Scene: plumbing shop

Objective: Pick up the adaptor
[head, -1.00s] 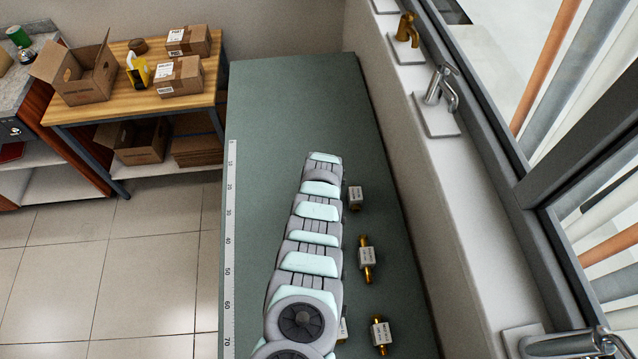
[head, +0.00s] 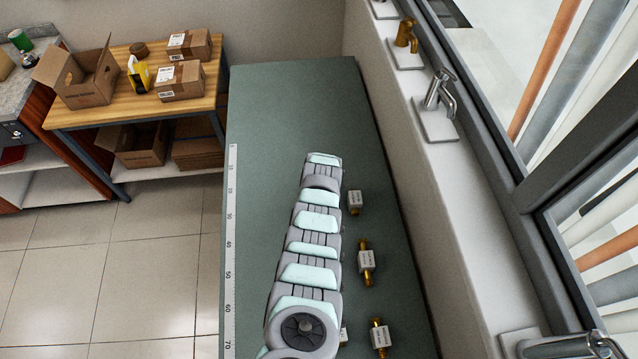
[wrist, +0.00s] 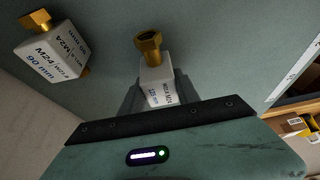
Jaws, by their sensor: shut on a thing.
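My gripper (wrist: 158,84) is shut on an adaptor (wrist: 156,76) in the wrist view. This adaptor has a white labelled body between the fingers and a brass hex end (wrist: 148,42) pointing away from the gripper. Its label is too small to read fully. Another adaptor (wrist: 50,58), labelled 90 mm and M24, is apart at the upper left of the wrist view. In the head view, adaptors lie along the right of the green bench: one farther back (head: 355,201), one in the middle (head: 366,261), one near the front (head: 380,336). My arm hides my gripper there.
The green bench (head: 290,100) is clear at the back, with a ruler strip (head: 231,240) along its left edge. A windowsill with taps (head: 438,95) borders it on the right. A wooden table (head: 135,95) with cardboard boxes stands at the back left.

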